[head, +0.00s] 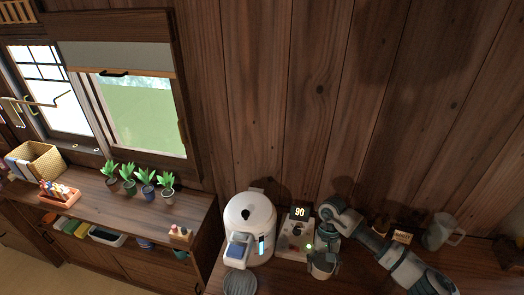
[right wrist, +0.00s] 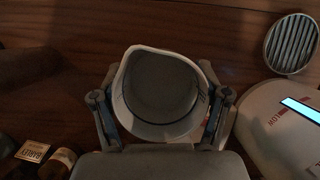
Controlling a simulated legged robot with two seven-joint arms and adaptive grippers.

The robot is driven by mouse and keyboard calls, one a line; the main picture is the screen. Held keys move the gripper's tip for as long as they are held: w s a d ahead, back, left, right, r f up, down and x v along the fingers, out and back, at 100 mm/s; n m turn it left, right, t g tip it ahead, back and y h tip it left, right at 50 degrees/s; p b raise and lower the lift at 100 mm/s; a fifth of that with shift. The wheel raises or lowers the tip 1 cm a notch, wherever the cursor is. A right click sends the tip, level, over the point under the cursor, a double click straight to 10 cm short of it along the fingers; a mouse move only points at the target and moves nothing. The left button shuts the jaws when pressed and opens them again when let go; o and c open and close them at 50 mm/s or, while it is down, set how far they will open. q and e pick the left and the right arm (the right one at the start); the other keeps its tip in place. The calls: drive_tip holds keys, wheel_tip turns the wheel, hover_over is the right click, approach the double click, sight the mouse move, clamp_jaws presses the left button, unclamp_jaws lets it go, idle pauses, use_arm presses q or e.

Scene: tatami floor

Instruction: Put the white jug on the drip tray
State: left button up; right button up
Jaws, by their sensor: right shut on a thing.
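The white jug (right wrist: 133,68) is between the two fingers of my right gripper (right wrist: 160,98), seen from above with its pouring lip at upper left. It looks empty. In the head view the jug (head: 321,268) hangs low in front of the machine with the "90" display, with my right gripper (head: 323,254) shut on it. A round, grey slatted drip tray (head: 240,284) lies in front of the white dispenser, left of the jug and apart from it. The tray also shows at the upper right of the right wrist view (right wrist: 292,43). My left gripper is not in view.
The white dispenser (head: 250,215) stands behind the tray, and the machine with the "90" display (head: 299,213) is beside it. A grey pitcher (head: 440,233) and small labelled goods (head: 402,237) stand right. Potted plants (head: 146,180) line the left cabinet.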

sight(321, 267)
drive_tip(key=shift+w+d+r+n+h, duration=0.1)
drive_tip(key=shift+w+r+n, duration=0.15)
drive_tip(key=shift+r, duration=0.2)
drive_tip(key=shift+w+a+r+n+h, duration=0.1)
drive_tip(key=shift+w+r+n, duration=0.2)
drive_tip(key=shift+r, duration=0.2)
drive_tip(key=shift+w+d+r+n+h, duration=0.1)
drive_tip(key=shift+w+r+n, duration=0.15)
drive_tip(key=shift+r, duration=0.2)
drive_tip(key=shift+a, duration=0.2)
drive_tip(key=shift+s+d+f, duration=0.1)
drive_tip(key=shift+s+d, duration=0.05)
